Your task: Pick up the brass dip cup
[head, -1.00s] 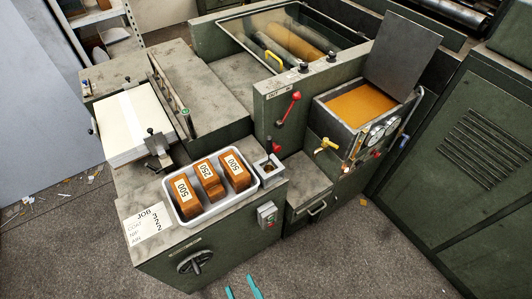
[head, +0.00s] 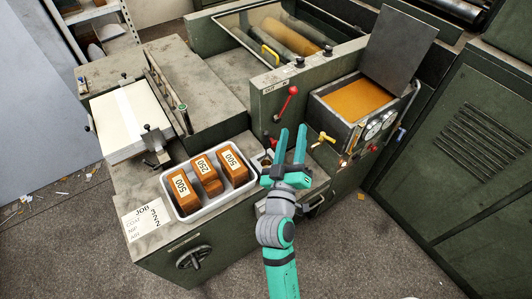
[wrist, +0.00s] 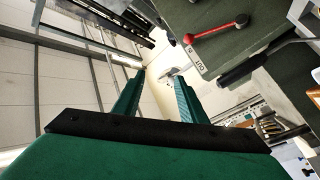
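My gripper (head: 292,130) is raised in front of the machine in the head view, its two teal fingers apart and pointing up and away. In the wrist view the fingers (wrist: 156,85) are also apart, with nothing between them. A small grey holder (head: 258,161) stands at the right end of the white tray. A small brownish round shape in it, perhaps the brass dip cup (head: 265,160), shows just left of my gripper. My gripper partly hides it, and I cannot make out its details. The wrist view does not show it.
The white tray (head: 189,213) holds three wooden blocks with number labels. An open tank of amber liquid (head: 356,98), with gauges and a yellow tap (head: 327,137), stands to the right. A red lever (head: 288,103) sticks out behind my gripper. A paper stack (head: 120,115) lies at left.

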